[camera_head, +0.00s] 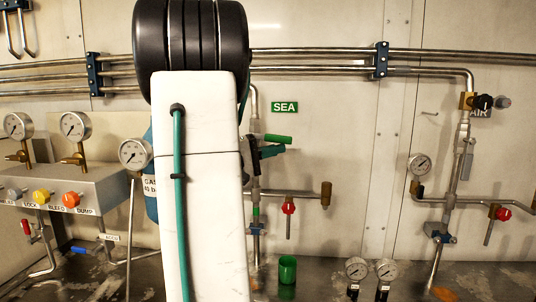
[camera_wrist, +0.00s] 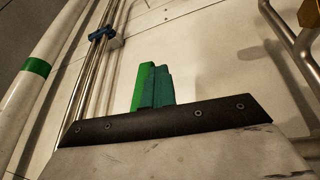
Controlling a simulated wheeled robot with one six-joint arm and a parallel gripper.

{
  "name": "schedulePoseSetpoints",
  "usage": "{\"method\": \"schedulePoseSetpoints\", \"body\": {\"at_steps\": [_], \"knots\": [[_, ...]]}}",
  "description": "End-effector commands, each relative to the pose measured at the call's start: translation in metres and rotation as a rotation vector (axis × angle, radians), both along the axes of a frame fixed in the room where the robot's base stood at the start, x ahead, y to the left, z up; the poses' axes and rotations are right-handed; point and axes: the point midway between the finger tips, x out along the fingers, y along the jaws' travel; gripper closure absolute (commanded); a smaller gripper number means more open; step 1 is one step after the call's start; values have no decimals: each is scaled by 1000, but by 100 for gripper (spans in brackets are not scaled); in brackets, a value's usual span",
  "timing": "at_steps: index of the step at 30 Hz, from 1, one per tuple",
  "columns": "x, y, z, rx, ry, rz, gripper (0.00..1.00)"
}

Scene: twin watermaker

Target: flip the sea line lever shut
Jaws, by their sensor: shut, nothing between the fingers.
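The sea line lever (camera_head: 277,138) has a bright green handle. It sticks out to the right of the vertical sea pipe (camera_head: 254,187), nearly level and across it, below the green SEA sign (camera_head: 285,107). My gripper (camera_head: 273,151) has dark teal fingers, shut and empty, just below the lever handle. In the wrist view the shut fingers (camera_wrist: 160,85) stand close beside the bright green lever (camera_wrist: 142,88). I cannot tell whether they touch. My white arm hides part of the pipe and the lever's root in the head view.
A red-handled valve (camera_head: 289,208) sits on a side branch below. A green cup (camera_head: 287,270) and two small gauges (camera_head: 357,268) (camera_head: 386,270) stand on the bench. The air line (camera_head: 462,150) is at right. A gauge panel (camera_head: 85,185) is at left.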

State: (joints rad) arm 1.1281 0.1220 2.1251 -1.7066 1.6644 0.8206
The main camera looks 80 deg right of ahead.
Motion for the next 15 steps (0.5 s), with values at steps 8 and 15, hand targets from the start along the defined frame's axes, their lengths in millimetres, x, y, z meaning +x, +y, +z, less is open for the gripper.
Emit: {"method": "schedulePoseSetpoints", "body": {"at_steps": [8,15], "knots": [[-7,-2,3,0,-1,-11,100],[-7,-3,3,-1,-1,-12,100]]}}
